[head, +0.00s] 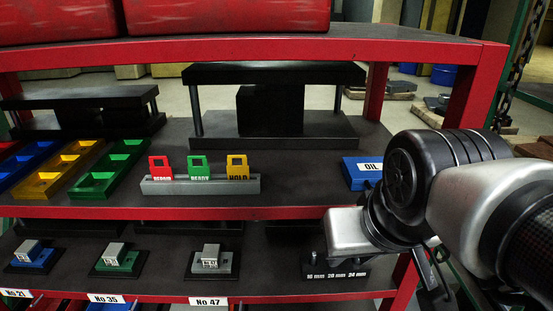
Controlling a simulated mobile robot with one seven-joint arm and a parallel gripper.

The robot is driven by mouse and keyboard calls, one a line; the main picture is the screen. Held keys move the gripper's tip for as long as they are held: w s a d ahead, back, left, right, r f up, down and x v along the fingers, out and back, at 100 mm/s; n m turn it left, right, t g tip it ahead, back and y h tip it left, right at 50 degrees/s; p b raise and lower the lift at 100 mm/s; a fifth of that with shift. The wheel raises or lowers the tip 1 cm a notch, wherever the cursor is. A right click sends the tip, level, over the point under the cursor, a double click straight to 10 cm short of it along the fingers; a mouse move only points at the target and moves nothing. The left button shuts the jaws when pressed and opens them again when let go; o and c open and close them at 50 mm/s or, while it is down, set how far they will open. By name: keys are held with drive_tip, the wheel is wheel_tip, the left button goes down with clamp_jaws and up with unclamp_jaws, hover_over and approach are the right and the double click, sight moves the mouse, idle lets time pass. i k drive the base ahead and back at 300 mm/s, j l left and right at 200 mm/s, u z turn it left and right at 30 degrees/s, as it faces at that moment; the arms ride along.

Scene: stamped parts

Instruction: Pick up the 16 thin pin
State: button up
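A dark stand (338,273) on the lower shelf at the right carries the labels "16 mm", "20 mm" and "24 mm" on its front. No pin can be made out on it; the 16 mm thin pin is not visible, and my arm covers part of that area. My gripper (348,236) is at the end of the arm, which comes in from the right. Its silver body is in front of and above the labelled stand in the picture. Its fingers are hidden, so I cannot tell whether it is open or holds anything.
The red upper shelf edge (180,212) runs just above the stand. A blue "OIL" block (364,172), a grey holder (200,185) with three coloured tags, and coloured trays (112,168) stand on the upper shelf. Blocks on black bases (212,262) stand left on the lower shelf.

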sight(313, 256)
drive_tip(key=j+z, duration=0.6)
drive_tip(key=j, duration=0.15)
drive_tip(key=l+u, duration=0.7)
drive_tip(key=l, duration=0.15)
drive_tip(key=k+l+u, duration=0.1)
drive_tip(key=l+u, duration=0.25)
drive_tip(key=j+z, duration=0.4)
drive_tip(key=k+j+z, duration=0.15)
drive_tip(key=j+z, duration=0.2)
drive_tip(key=j, duration=0.15)
drive_tip(key=k+j+z, duration=0.15)
drive_tip(key=j+z, duration=0.25)
